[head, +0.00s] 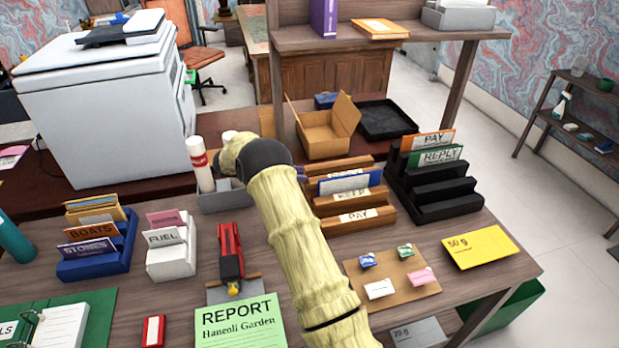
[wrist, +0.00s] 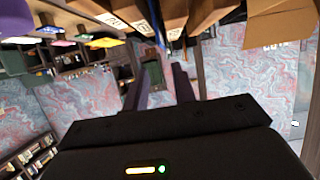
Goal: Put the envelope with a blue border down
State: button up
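An envelope with blue along its edges (head: 352,182) stands in the brown wooden stepped rack (head: 367,216), behind the step labelled KEEP. Only its upper part shows; the rack hides the rest. My gripper (wrist: 158,88) is open in the wrist view, its two dark fingers apart with nothing visible between them. In the head view my arm hides nearly all of the gripper, which is close to the left end of the rack. The rack's labelled steps also show at the top of the wrist view (wrist: 170,14).
A black stepped rack (head: 447,190) with PAY and REPLY cards stands to the right. An open cardboard box (head: 322,138) and a black tray (head: 385,121) lie behind. A cork board (head: 402,281) with small items, a yellow envelope (head: 479,247) and a red stapler (head: 230,252) lie in front.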

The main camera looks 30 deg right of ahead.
jog(key=shift+a+r, duration=0.1)
jog(key=shift+a, duration=0.15)
jog(key=shift+w+r, duration=0.1)
jog(key=shift+w, duration=0.05)
jog(key=w+a+r+n+t, duration=0.3)
jog(key=w+r+n+t, duration=0.35)
jog(key=r+t, duration=0.4)
jog(key=s+a+r+n+t+y, duration=0.2)
jog(key=a+n+t+y, duration=0.35)
jog(key=a+y, duration=0.2)
jog(key=s+a+f+n+g+y, duration=0.3)
jog(key=s+a+n+y, duration=0.4)
jog(key=s, duration=0.5)
jog(key=s+f+n+g, duration=0.1)
jog(key=s+f+g, duration=0.1)
jog(key=s, duration=0.9)
jog(key=s+a+f+n+g+h, duration=0.1)
jog(key=s+g, duration=0.3)
jog(key=s, duration=0.7)
jog(key=shift+a+f+g, duration=0.15)
jog(key=shift+f+g, duration=0.25)
jog(key=shift+f, duration=0.5)
